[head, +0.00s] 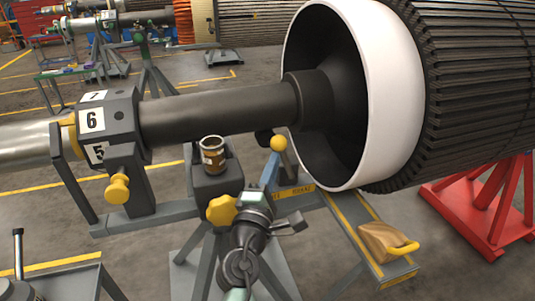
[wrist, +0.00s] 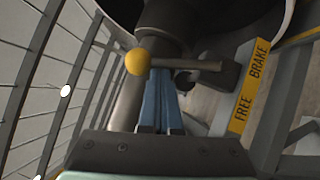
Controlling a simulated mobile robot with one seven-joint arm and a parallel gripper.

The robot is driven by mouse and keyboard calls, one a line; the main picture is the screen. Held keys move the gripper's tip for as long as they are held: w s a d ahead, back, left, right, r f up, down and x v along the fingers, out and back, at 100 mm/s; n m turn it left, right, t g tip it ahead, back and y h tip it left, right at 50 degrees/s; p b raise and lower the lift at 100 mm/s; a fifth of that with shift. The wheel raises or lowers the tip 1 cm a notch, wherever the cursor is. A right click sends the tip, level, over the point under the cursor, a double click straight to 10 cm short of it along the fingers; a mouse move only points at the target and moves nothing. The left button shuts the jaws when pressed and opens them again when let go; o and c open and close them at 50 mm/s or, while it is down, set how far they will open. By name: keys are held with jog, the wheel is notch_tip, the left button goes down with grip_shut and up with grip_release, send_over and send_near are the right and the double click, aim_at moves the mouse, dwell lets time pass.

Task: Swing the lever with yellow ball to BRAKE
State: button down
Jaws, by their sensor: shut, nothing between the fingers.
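The lever's yellow ball (head: 279,143) stands above the stand's rail, beside the dark shaft. In the wrist view the ball (wrist: 137,62) is at the left end of a grey lever rod (wrist: 190,63), which runs right to a dark mount. A yellow label (wrist: 249,86) beside the mount reads FREE at its near end and BRAKE at its far end. My gripper (head: 273,155) is shut and empty, its blue fingers close beside the ball and rod. In the wrist view the fingertips (wrist: 158,72) lie just right of the ball, at the rod; I cannot tell whether they touch.
The thick dark shaft (head: 220,112) and white-rimmed rotor housing (head: 400,85) are close above and behind. A yellow knob (head: 117,188), a metal cup (head: 212,155) and a wooden block (head: 388,242) with a yellow handle are nearby. A red stand (head: 485,205) is at right.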

aim_at(284, 154)
jog(key=d+r+m+g+p, duration=0.1)
jog(key=p, duration=0.1)
jog(key=d+r+m+p, duration=0.1)
jog(key=p, duration=0.2)
jog(key=shift+w+r+m+g+p, duration=0.25)
jog(key=shift+w+m+g+p, duration=0.05)
jog(key=shift+g, duration=0.1)
jog(key=w+d+m+g+y+p, duration=0.2)
jog(key=d+m+g+p, duration=0.1)
jog(key=p, duration=1)
jog(key=d+m, duration=0.1)
jog(key=d, duration=0.1)
jog(key=shift+d+f+m, duration=0.4)
jog(key=shift+s+d, duration=0.1)
jog(key=shift+d, duration=0.05)
